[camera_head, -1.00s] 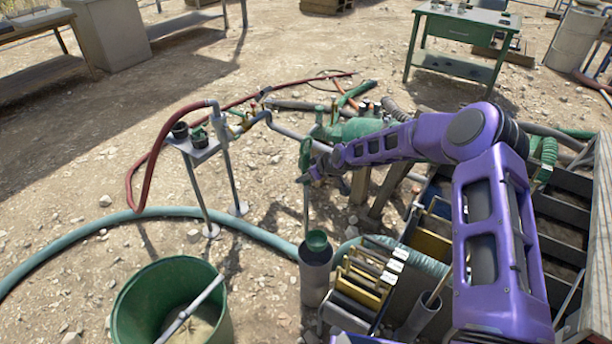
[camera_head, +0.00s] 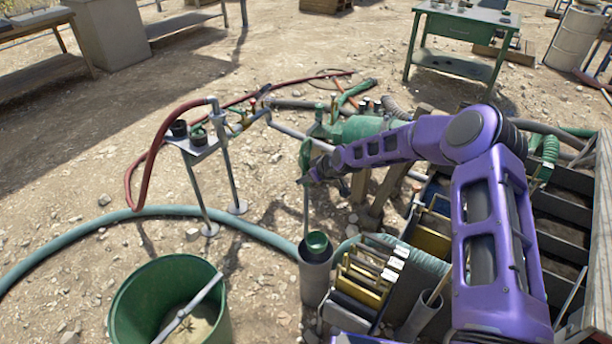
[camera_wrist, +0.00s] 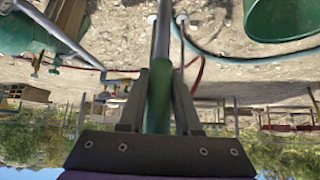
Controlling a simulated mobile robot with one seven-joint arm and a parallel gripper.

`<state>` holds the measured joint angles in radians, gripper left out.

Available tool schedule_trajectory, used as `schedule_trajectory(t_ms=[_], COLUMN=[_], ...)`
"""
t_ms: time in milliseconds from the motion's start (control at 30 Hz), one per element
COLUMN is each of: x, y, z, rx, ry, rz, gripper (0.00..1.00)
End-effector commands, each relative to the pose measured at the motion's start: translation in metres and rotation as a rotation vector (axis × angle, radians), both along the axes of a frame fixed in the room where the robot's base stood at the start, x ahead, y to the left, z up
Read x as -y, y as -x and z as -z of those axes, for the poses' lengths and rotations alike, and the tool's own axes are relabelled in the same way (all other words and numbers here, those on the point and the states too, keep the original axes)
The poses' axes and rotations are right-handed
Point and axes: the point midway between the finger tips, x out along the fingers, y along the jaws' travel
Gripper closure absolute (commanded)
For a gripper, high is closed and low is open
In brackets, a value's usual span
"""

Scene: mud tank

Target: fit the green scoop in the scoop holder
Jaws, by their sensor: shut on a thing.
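The green scoop hangs upright, its long handle (camera_head: 306,212) running down from my gripper to a small green cup (camera_head: 316,243). The cup shows at the mouth of the scoop holder, a grey upright tube (camera_head: 315,284); I cannot tell how deep it sits in the tube. My gripper (camera_head: 305,180) is above the holder, shut on the upper green part of the scoop. The wrist view shows the green grip (camera_wrist: 159,100) between my two fingers (camera_wrist: 158,105); the cup and holder are not visible there.
A green bucket (camera_head: 122,310) with a rod stands left of the holder. Yellow-edged plates (camera_head: 365,280) and a second grey tube (camera_head: 418,318) stand close on the right. A teal hose (camera_head: 250,230) runs behind. A small stand (camera_head: 198,148) is farther back.

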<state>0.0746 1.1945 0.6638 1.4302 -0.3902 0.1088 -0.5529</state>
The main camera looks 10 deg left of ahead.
Motion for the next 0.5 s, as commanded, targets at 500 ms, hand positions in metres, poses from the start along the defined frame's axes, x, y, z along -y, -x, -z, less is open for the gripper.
schedule_trajectory(t_ms=[500], x=[0.000], y=[0.000], z=[0.036], rx=[0.002], ry=[0.000], rz=[-0.001], gripper=[1.00])
